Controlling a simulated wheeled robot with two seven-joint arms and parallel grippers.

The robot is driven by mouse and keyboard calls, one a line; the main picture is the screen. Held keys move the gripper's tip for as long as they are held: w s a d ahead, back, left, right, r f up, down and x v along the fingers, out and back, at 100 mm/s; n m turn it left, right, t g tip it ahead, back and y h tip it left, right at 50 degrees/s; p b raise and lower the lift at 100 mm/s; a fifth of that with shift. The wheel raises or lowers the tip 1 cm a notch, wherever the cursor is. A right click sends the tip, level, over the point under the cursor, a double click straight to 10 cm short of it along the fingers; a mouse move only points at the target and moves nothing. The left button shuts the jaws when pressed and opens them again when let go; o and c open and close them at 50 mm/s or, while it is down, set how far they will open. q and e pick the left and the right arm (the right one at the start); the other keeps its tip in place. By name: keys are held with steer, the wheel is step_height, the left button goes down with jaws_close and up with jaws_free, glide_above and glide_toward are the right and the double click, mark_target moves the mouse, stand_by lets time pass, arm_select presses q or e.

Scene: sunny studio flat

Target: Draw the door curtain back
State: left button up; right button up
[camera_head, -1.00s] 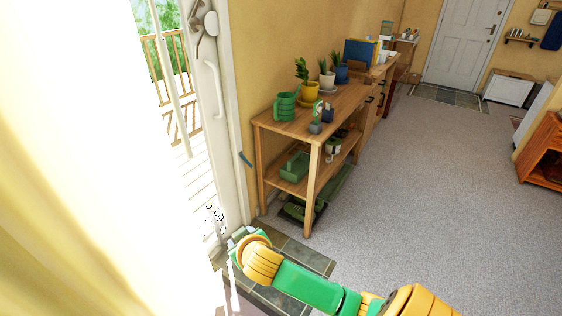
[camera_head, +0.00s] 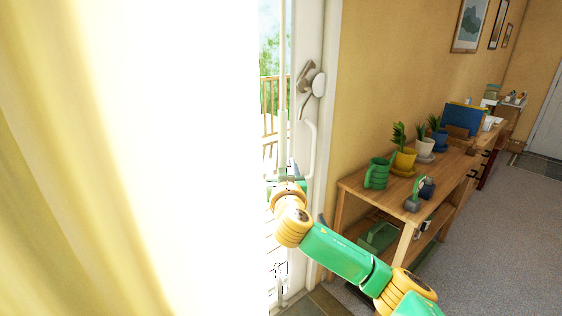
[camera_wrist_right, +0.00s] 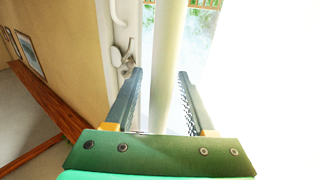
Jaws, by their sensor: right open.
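The pale yellow door curtain (camera_head: 60,150) hangs across the left of the head view, with its right part washed out by glare. A slim pale rod (camera_head: 284,70) hangs upright at the curtain's right edge, in front of the glass door. My right gripper (camera_head: 282,178) is at the rod's lower part, partly hidden by its own wrist. In the right wrist view the rod (camera_wrist_right: 168,40) runs between the two open fingers of my right gripper (camera_wrist_right: 160,75), with gaps on both sides. My left gripper is not in view.
The white door frame with its handle (camera_head: 311,150) and latch (camera_head: 310,85) stands just right of the rod. A wooden shelf unit (camera_head: 365,188) with a green watering can (camera_head: 378,173) and potted plants is close to my right arm. Grey carpet (camera_head: 480,240) lies clear at right.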

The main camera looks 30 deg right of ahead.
steer(key=shift+r, duration=0.1)
steer(key=shift+c, duration=0.8)
jaws_close()
stand_by(0.6)
